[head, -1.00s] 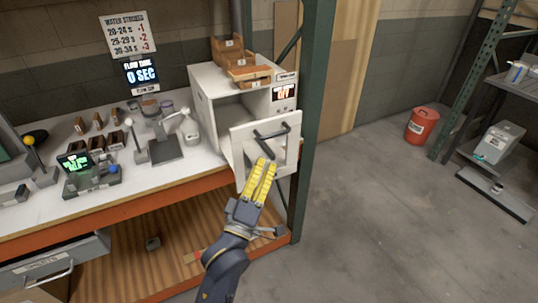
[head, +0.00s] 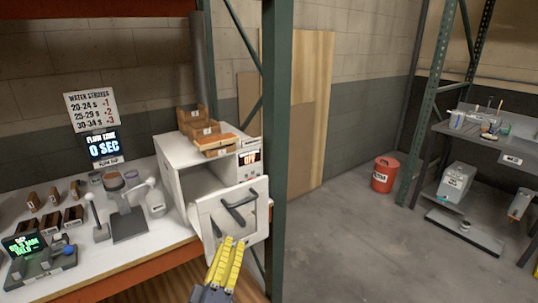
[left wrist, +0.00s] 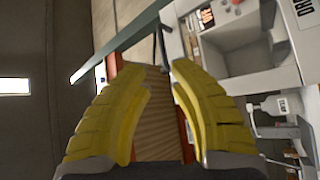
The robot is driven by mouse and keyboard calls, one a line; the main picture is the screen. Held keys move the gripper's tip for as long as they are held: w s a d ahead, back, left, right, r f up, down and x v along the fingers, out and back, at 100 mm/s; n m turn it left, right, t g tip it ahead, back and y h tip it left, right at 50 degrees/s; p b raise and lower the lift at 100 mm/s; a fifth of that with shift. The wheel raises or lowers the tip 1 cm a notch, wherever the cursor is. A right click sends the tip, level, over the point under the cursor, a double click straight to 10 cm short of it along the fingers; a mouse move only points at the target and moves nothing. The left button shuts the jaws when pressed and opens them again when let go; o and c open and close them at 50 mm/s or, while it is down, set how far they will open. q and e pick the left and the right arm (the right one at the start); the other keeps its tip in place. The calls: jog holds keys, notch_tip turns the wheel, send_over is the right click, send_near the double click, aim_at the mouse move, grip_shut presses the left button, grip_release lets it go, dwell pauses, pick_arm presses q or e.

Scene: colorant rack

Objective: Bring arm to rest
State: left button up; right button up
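My left gripper (head: 233,240) has yellow ribbed fingers and points up at the bottom of the head view. Its fingertips appear just below the dark handle (head: 238,207) of the white oven's open door (head: 215,210); whether they touch the door I cannot tell. In the left wrist view the two fingers (left wrist: 160,70) stand apart with nothing held between them. The white oven (head: 185,152) has an open front and a small display reading OFF. My right gripper is in neither view.
A green rack post (head: 280,130) rises right beside the oven. The workbench (head: 150,250) holds a scale, small brown blocks and cups. A red bucket (head: 382,176) stands on the floor to the right, with open floor (head: 370,250) in front. Another shelf (head: 470,145) stands far right.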

pick_arm(q)
jog(key=w+d+f+m+g, duration=0.1)
jog(key=w+f+m+g, duration=0.15)
jog(key=f, duration=1.05)
jog(key=w+d+f+m+g, duration=0.2)
jog(key=f+m+g, duration=0.15)
jog(key=f, duration=1.05)
jog(key=s+a+f+m+g+y, duration=0.15)
jog(key=s+f, duration=0.25)
jog(key=f, duration=0.8)
jog(key=s+a+f+m+g, duration=0.1)
jog(key=s+f+m+g, duration=0.2)
jog(key=f, duration=1)
jog(key=s+a+f+m+g+y, duration=0.1)
jog(key=s+a+f+g, duration=0.2)
jog(key=s+f, duration=0.6)
jog(key=s+a+f+m+g+y, duration=0.1)
jog(key=s+a+f+g, duration=0.15)
jog(key=s+f, duration=0.75)
jog(key=s+a+f+g, duration=0.2)
jog(key=s+a+f, duration=0.2)
jog(key=s, duration=0.8)
jog(key=s+a+f+m+g, duration=0.1)
jog(key=s+a+f, duration=0.4)
jog(key=s, duration=0.7)
jog(key=shift+s+g+y, duration=0.4)
jog(key=shift+g+y, duration=0.05)
jog(key=shift+g, duration=0.45)
jog(key=shift+f, duration=0.1)
